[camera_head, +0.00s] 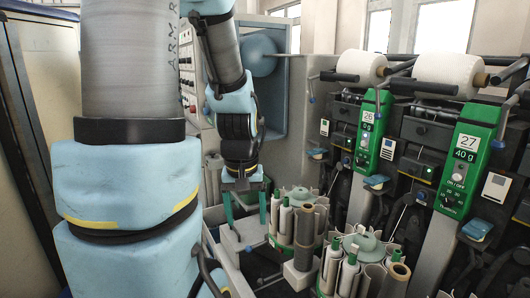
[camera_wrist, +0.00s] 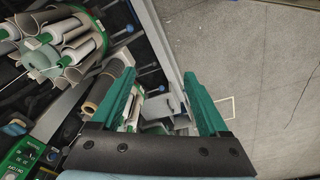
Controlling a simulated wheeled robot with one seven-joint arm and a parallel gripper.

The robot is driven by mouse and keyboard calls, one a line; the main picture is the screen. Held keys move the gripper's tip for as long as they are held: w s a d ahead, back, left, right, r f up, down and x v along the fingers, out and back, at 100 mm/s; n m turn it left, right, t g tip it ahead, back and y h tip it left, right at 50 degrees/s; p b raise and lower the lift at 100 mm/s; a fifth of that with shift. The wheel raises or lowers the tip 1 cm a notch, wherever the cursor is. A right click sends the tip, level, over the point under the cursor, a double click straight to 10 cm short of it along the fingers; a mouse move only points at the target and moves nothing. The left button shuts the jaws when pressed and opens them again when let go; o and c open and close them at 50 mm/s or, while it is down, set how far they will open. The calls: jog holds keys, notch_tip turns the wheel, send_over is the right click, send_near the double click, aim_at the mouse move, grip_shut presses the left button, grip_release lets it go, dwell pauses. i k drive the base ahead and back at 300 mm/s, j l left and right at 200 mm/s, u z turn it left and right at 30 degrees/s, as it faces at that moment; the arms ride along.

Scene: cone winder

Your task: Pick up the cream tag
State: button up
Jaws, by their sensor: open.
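My gripper (camera_head: 247,224) points down in the head view, its two green fingers apart. In the wrist view my gripper (camera_wrist: 159,76) is open, with nothing clearly held. A pale grey boxy piece (camera_wrist: 160,104) shows between the fingers, below them; I cannot tell its gap from the fingers. I cannot surely pick out the cream tag. A thin cream-edged rectangle (camera_wrist: 228,109) shows beside the right finger, partly hidden by it, over the grey floor. Pale cards (camera_head: 496,187) are on the winder fronts, well right of my gripper.
A round carrier with several tubes (camera_head: 298,218) stands just right of my gripper; another (camera_head: 362,262) stands nearer. Green control boxes (camera_head: 465,160) and white yarn cones (camera_head: 449,72) line the winder at right. Bare floor (camera_wrist: 260,50) fills the wrist view's right side.

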aim_at(361, 230)
jog(key=i+j+z, duration=0.4)
jog(key=j, duration=0.2)
jog(key=i+j+z, duration=0.2)
jog(key=j, duration=0.15)
